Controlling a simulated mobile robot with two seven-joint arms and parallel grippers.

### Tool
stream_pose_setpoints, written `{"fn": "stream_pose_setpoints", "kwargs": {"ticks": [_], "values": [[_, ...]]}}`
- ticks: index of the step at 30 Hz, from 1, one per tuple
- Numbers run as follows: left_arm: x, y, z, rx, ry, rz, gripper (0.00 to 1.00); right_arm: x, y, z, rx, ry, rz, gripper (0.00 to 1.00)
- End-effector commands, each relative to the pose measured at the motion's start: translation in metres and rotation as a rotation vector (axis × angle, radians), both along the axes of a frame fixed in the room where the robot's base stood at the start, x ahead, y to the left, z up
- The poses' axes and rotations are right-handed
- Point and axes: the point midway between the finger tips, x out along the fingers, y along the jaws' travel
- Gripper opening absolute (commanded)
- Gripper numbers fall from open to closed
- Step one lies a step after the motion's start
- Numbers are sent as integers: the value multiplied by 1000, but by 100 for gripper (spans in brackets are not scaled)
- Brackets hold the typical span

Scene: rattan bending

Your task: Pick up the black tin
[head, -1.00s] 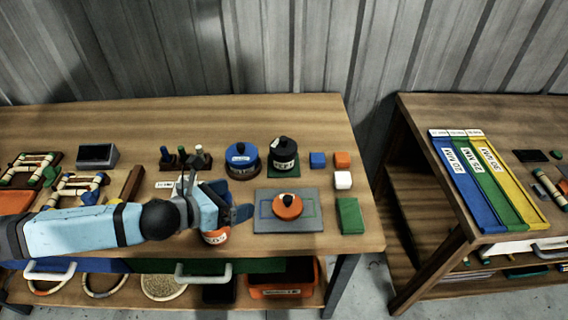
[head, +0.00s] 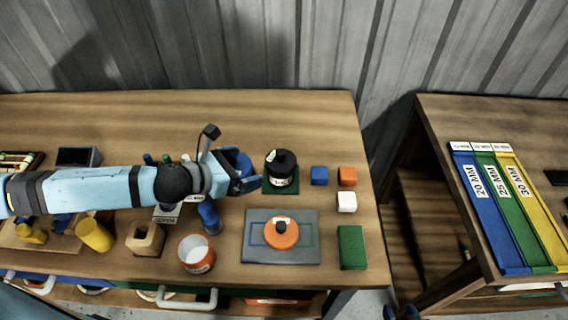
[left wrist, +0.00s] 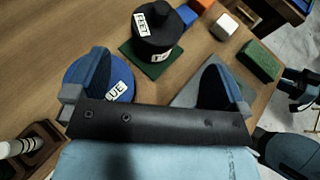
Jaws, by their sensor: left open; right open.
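The black tin (head: 281,172) has a white label and a black knobbed lid, and stands upright on a green mat (head: 292,188) towards the back of the table. It also shows in the left wrist view (left wrist: 156,40), beyond my fingers. My left gripper (head: 252,172) is open and empty just left of the black tin, apart from it. In the left wrist view its two fingers (left wrist: 155,82) are spread wide. My right gripper (head: 403,312) shows only as dark tips at the bottom edge of the head view, away from the table items.
A blue labelled tin (left wrist: 110,88) is partly hidden beside my left finger. An orange knobbed lid (head: 281,233) rests on a grey mat (head: 308,253). Small blue (head: 319,176), orange (head: 347,176) and white (head: 346,202) blocks and a green block (head: 352,247) stand to the right.

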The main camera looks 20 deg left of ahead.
Motion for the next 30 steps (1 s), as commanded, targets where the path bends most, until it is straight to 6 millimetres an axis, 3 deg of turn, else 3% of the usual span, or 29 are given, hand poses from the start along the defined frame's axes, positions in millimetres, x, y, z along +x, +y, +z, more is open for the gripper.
{"fn": "stream_pose_setpoints", "kwargs": {"ticks": [9,17,25,30], "values": [[45,-33,-22,-2,1,0,100,-8,4,1,3,15,6,46],[59,-43,-32,-1,2,1,100,-4,2,4,1,8,3,46],[89,-60,-49,-1,1,1,100,-3,1,7,0,7,1,46],[93,-64,-52,0,0,-1,100,-3,1,7,0,6,1,46]]}}
